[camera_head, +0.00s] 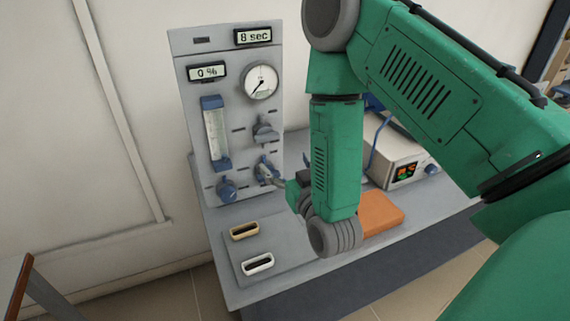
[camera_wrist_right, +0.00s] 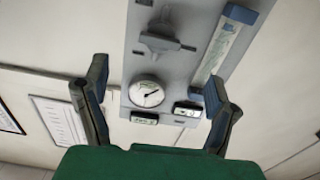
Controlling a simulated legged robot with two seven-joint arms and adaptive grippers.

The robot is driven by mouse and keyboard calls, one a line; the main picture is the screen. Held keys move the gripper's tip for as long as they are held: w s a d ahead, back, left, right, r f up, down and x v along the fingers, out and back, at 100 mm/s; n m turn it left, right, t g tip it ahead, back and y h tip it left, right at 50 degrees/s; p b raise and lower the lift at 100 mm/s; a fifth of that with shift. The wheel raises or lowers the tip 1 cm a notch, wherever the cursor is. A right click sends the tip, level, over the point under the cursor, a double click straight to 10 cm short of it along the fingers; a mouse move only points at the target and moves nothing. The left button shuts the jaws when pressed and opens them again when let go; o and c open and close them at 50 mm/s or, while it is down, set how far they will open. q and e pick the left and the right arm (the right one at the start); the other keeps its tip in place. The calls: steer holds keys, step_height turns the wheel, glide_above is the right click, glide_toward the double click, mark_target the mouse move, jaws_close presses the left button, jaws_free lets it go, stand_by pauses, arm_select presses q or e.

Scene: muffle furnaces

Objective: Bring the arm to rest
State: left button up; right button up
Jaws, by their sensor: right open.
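My green right arm (camera_head: 335,150) reaches in from the right and hangs down in front of the grey control panel (camera_head: 190,120). My right gripper (camera_head: 280,180) is partly hidden by its own wrist and points at the panel, close to the lower blue valve handle (camera_head: 262,168). I cannot tell from the head view whether it touches that handle. In the right wrist view my right gripper (camera_wrist_right: 155,75) has its two fingers wide apart with nothing held between them. The panel's round gauge (camera_wrist_right: 146,94) shows beyond the fingers. My left gripper is not in view.
The panel has displays reading "8 sec" (camera_head: 253,36) and "0 %" (camera_head: 206,72), a flow tube (camera_head: 216,135) and a blue knob (camera_head: 227,190). Two handled pieces, yellow (camera_head: 244,231) and white (camera_head: 257,264), lie on the bench. An orange block (camera_head: 382,212) and a white device (camera_head: 400,160) stand right.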

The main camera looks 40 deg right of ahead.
stand_by(0.6)
steer(key=s+a+f+g+y, duration=0.1)
steer(key=s+f+g, duration=0.1)
steer(key=f, duration=0.3)
steer(key=s+a+f+n+g+y, duration=0.1)
steer(key=s+f+g, duration=0.2)
steer(key=f, duration=0.3)
steer(key=s+a+f+g+y, duration=0.1)
steer(key=s+f+g, duration=0.2)
steer(key=s+f, duration=0.2)
steer(key=shift+a+f, duration=0.2)
steer(key=shift+a, duration=0.05)
steer(key=s+a+f+n+g+y, duration=0.1)
steer(key=s+f+g, duration=0.3)
steer(key=s, duration=0.6)
steer(key=s+a+f+g, duration=0.1)
steer(key=s+f+g, duration=0.35)
steer(key=s, duration=0.45)
steer(key=shift+n, duration=0.6)
steer(key=f+b, duration=0.2)
steer(key=b, duration=0.1)
steer(key=a+f+b, duration=0.1)
steer(key=f+b, duration=0.1)
steer(key=shift+w+a, duration=0.1)
steer(key=shift+w, duration=0.25)
